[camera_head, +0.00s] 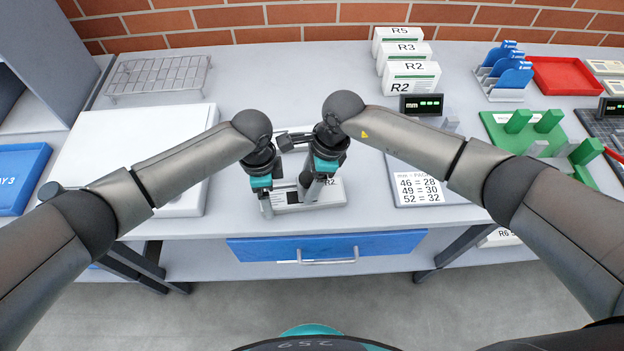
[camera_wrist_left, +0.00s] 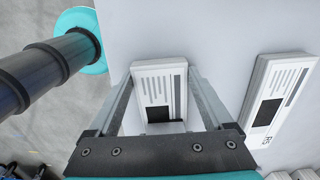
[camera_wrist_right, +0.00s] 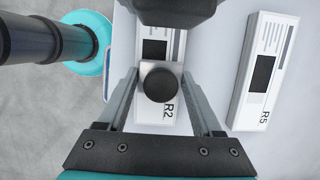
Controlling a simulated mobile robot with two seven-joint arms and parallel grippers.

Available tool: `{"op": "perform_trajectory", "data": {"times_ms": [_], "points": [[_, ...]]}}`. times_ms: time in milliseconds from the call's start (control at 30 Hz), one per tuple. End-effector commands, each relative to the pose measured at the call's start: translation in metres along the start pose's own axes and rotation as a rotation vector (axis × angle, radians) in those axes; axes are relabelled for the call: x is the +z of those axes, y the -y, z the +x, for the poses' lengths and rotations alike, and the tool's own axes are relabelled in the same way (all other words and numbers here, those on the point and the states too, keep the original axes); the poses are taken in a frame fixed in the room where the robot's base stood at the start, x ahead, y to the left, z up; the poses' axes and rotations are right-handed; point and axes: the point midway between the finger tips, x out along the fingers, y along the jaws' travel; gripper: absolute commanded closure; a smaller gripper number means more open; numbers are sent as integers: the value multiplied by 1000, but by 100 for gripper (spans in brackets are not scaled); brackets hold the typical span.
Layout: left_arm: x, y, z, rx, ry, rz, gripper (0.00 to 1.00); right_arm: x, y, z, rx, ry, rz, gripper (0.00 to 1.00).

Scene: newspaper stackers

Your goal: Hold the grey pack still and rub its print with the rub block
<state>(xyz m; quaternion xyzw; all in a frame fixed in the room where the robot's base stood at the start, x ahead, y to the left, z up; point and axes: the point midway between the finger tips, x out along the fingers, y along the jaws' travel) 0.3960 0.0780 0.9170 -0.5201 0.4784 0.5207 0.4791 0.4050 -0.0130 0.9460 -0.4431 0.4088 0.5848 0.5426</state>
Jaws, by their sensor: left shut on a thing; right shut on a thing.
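The grey pack (camera_head: 332,192), marked R2, lies flat near the front edge of the table. It shows in the left wrist view (camera_wrist_left: 153,84) with printed bars and a black square, and in the right wrist view (camera_wrist_right: 152,116). My left gripper (camera_head: 267,207) is shut on the pack, one finger along each side, at its left end. My right gripper (camera_head: 308,190) is shut on the rub block, whose round dark knob (camera_wrist_right: 160,85) shows between the fingers over the pack. The block's underside is hidden, so I cannot tell whether it touches the print.
A second pack (camera_wrist_right: 264,70), marked R5, lies behind, mostly hidden by my arms in the head view. A white board (camera_head: 80,150) is left, a number card (camera_head: 419,188) right. Upright packs (camera_head: 410,78), a green rack (camera_head: 525,140) and a red tray (camera_head: 568,75) stand farther right.

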Motion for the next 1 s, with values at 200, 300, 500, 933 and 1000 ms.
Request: {"op": "perform_trajectory", "data": {"times_ms": [200, 300, 500, 933, 1000], "points": [[-5, -1, -1, -1, -3, 7, 87, 12, -4, 4, 6, 5, -10, 100], [-6, -2, -1, -2, -3, 10, 87, 17, -4, 5, 7, 5, -11, 100], [-6, -2, -1, -3, -1, 14, 87, 20, -5, 6, 7, 5, -11, 100], [-6, -2, 0, -3, -4, 14, 87, 8, -5, 0, 10, 9, -15, 100], [-7, -2, 0, -2, -6, 13, 87, 7, -5, 0, 10, 10, -15, 100]]}}
